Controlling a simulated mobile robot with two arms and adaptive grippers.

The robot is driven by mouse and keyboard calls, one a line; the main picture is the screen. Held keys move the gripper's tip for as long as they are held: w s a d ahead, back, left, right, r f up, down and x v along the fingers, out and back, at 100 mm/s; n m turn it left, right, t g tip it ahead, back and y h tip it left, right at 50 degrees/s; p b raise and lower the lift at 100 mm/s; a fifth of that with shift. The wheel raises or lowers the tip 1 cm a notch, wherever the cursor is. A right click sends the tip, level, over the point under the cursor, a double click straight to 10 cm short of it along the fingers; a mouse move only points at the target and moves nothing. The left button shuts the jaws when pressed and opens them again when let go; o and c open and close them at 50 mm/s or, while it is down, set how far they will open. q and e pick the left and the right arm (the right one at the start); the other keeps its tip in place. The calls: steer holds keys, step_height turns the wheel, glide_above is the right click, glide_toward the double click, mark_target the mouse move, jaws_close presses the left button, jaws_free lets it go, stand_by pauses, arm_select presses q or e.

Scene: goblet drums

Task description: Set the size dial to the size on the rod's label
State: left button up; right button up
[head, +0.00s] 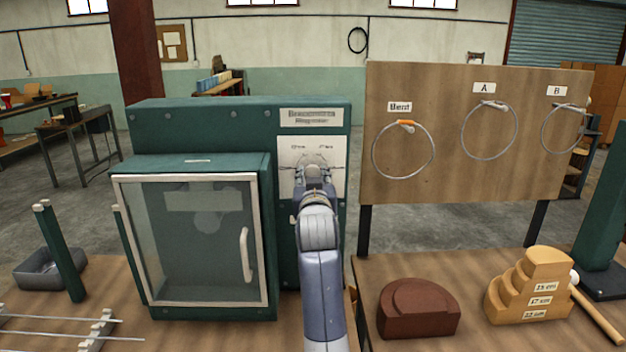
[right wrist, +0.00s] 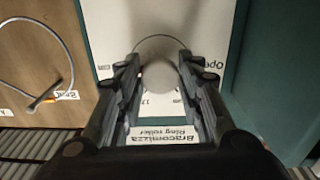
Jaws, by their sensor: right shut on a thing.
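The green ring roller machine (head: 180,116) stands on the bench, with a white dial panel (head: 285,181) on its right part. My right gripper (head: 314,170) reaches up to that panel and hides most of the dial. In the right wrist view, the round grey size dial (right wrist: 160,76) sits between the two fingers of my right gripper (right wrist: 160,88), which is shut on it. The size marks are mostly covered or too small to read surely. Thin metal rods (head: 65,318) lie on a rack at the lower left; no label on them is legible. My left gripper is not in view.
The machine's glass door (head: 190,240) is shut. A wooden board (head: 450,165) at right holds several rings. A brown block (head: 418,308), a stepped wooden block (head: 530,285) with size labels and a mallet (head: 598,318) are on the right bench. A grey bin (head: 48,270) is far left.

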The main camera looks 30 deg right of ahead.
steer(key=shift+f, duration=0.15)
stand_by(0.4)
steer(key=o, duration=1.1)
steer(key=shift+c, duration=0.2)
steer(key=shift+s+a, duration=0.1)
steer(key=v, duration=0.7)
steer(key=shift+s, duration=0.1)
